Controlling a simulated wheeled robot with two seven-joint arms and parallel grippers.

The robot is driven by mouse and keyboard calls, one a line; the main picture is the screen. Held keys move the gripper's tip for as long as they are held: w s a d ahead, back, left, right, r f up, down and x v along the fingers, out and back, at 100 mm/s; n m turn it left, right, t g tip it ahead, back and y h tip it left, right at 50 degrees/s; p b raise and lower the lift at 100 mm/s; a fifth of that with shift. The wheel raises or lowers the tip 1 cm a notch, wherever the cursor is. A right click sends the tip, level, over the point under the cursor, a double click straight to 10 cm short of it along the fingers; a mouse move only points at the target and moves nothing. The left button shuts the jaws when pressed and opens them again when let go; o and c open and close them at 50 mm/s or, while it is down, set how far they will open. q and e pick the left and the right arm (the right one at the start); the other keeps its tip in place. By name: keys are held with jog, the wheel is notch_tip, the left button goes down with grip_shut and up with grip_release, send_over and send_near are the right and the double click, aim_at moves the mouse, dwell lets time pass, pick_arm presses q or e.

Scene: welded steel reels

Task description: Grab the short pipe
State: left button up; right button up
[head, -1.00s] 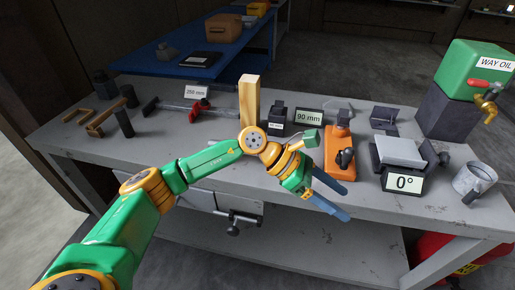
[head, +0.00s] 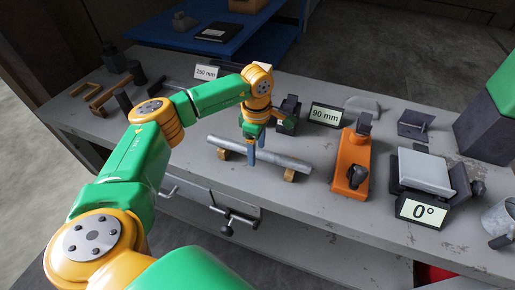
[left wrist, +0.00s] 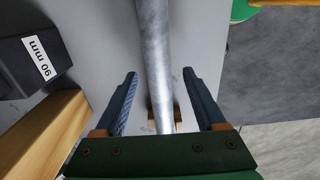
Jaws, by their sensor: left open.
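A grey metal pipe (head: 285,160) lies across two small wooden blocks (head: 289,174) near the front of the grey bench. My left gripper (head: 252,158) points down over the pipe, left of its middle, with its blue fingers open. In the left wrist view the pipe (left wrist: 155,45) runs between the two spread fingers of the left gripper (left wrist: 160,75), with a gap on each side. My right gripper is not in view.
A dark block (head: 288,113) and a 90 mm sign (head: 326,115) stand behind the pipe. An orange tool (head: 351,160) and a plate with a 0° sign (head: 423,212) are to the right. A wooden post (left wrist: 45,130) is close to the gripper in the wrist view.

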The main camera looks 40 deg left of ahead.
pick_arm(q)
jog(key=shift+w+f, duration=0.1)
jog(key=shift+w, duration=0.05)
jog(key=shift+c, duration=0.8)
jog(key=shift+s, duration=0.2)
grip_shut()
jog(key=shift+w, duration=0.1)
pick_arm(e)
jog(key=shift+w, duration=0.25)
pick_arm(q)
jog(key=shift+r, duration=0.2)
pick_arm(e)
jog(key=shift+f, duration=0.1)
